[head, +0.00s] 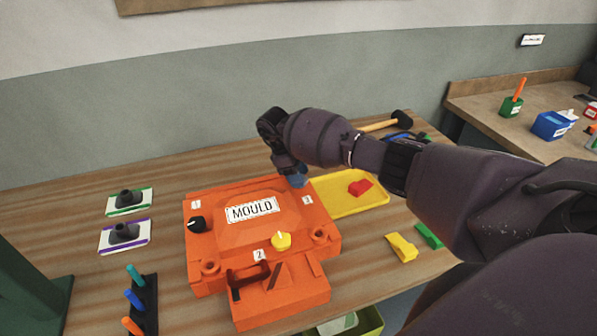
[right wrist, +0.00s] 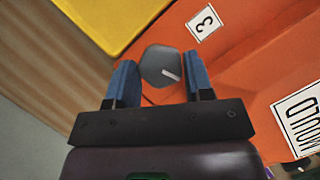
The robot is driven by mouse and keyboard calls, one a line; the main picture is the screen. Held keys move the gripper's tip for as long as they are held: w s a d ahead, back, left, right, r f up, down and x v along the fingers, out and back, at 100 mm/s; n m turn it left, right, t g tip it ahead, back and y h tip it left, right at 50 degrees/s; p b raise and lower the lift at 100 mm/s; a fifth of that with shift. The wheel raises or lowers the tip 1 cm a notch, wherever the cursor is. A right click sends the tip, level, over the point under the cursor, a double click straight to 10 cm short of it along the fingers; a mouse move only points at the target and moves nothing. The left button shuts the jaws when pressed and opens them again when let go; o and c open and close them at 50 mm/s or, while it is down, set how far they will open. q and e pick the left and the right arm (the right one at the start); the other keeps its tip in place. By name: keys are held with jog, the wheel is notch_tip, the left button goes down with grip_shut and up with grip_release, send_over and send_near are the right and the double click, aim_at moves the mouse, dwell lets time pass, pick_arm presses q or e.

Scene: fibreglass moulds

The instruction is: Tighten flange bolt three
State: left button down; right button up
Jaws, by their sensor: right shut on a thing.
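The orange mould (head: 208,257) lies on the bench with a MOULD label and number labels 1, 2 and 3. My right gripper (head: 297,181) reaches down at its far right corner, beside label 3 (head: 307,200). In the right wrist view, my right gripper (right wrist: 160,76) is shut on flange bolt three (right wrist: 160,67), a dark grey hexagonal head with a pale line mark. The blue fingers sit on either side of it. The head view hides this bolt behind the gripper. A black knob (head: 197,224) sits by label 1 and a yellow knob (head: 281,241) by label 2. My left gripper is out of view.
A yellow tray (head: 340,207) with a red piece (head: 360,187) is right of the mould. A mallet (head: 400,119) lies behind my right arm. Yellow (head: 402,247) and green (head: 429,235) pieces lie at right. A rack with coloured pegs (head: 149,300) stands front left.

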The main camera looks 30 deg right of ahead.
jog(key=shift+m+g+p, duration=0.3)
jog(key=shift+m+p, duration=0.05)
jog(key=shift+m, duration=0.45)
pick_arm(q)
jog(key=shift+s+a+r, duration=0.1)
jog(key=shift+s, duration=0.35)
pick_arm(e)
jog(key=shift+m, duration=0.3)
jog(key=shift+y, duration=0.4)
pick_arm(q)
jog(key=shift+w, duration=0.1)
pick_arm(e)
jog(key=o, duration=0.9)
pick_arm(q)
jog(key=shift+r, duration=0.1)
